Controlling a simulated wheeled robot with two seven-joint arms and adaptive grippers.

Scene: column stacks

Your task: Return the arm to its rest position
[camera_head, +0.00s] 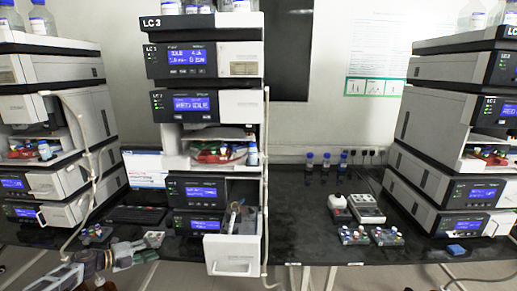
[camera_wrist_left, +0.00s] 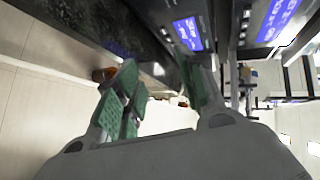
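My left gripper (camera_head: 130,250) is low at the left in the head view, in front of the bench edge and to the left of the middle stack's pulled-out drawer (camera_head: 232,254). In the left wrist view the left gripper (camera_wrist_left: 165,75) shows its green-padded fingers spread apart, with nothing held between them. The middle instrument stack (camera_head: 207,108), marked LC 3, stands upright on the bench. In the wrist view, blue displays (camera_wrist_left: 188,33) show beyond the fingers. My right gripper is not seen in either view.
The dark bench (camera_head: 300,215) carries another stack at the left (camera_head: 60,120) and one at the right (camera_head: 425,135). Small vial racks (camera_head: 386,237) and capped bottles (camera_head: 326,162) stand between the middle and right stacks. A pale tube (camera_head: 266,150) runs down the middle stack.

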